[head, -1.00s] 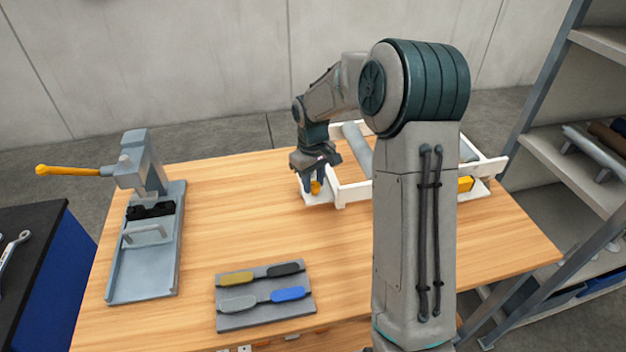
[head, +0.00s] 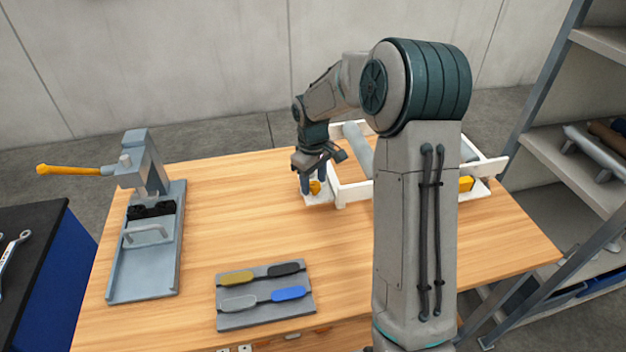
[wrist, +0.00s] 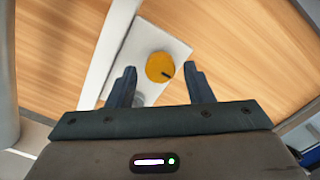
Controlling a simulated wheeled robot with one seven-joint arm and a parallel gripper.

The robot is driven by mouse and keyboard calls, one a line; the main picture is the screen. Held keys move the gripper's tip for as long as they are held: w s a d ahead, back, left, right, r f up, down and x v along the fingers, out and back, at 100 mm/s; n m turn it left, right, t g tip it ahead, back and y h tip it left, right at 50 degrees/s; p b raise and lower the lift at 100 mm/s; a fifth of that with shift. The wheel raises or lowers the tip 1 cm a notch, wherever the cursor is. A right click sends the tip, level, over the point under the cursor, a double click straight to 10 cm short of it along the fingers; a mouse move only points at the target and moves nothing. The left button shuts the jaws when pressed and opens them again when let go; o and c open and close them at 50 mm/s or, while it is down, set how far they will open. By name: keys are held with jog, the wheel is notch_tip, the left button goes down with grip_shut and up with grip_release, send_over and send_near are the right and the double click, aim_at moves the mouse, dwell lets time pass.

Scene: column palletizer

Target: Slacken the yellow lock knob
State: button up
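The yellow lock knob (head: 315,187) sits on a white plate at the near left corner of a white frame. It also shows in the wrist view (wrist: 159,67) as a round yellow disc with a short dark mark at its lower right edge. My gripper (head: 313,180) points down over the knob. In the wrist view my gripper (wrist: 161,72) is open, with one finger on each side of the knob and a visible gap on both sides. The knob lies between or just beyond the fingertips; its exact depth is unclear.
The white frame (head: 340,196) holds grey rollers and is partly hidden behind my arm. A grey press with a yellow handle (head: 67,170) stands at left. A grey tray (head: 262,321) with coloured tools lies in front. The table between them is clear. Shelving (head: 545,160) stands at right.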

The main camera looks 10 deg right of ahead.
aim_at(313, 184)
jog(key=shift+r, duration=0.1)
notch_tip(313, 184, up, 14)
jog(key=b, duration=0.1)
jog(key=shift+f, duration=0.2)
dwell(0.3)
jog(key=shift+a, duration=0.1)
jog(key=s+f+m+t, duration=0.2)
jog(key=s+m, duration=0.5)
jog(key=s, duration=2)
jog(key=shift+s+t, duration=0.3)
jog(key=shift+t, duration=0.3)
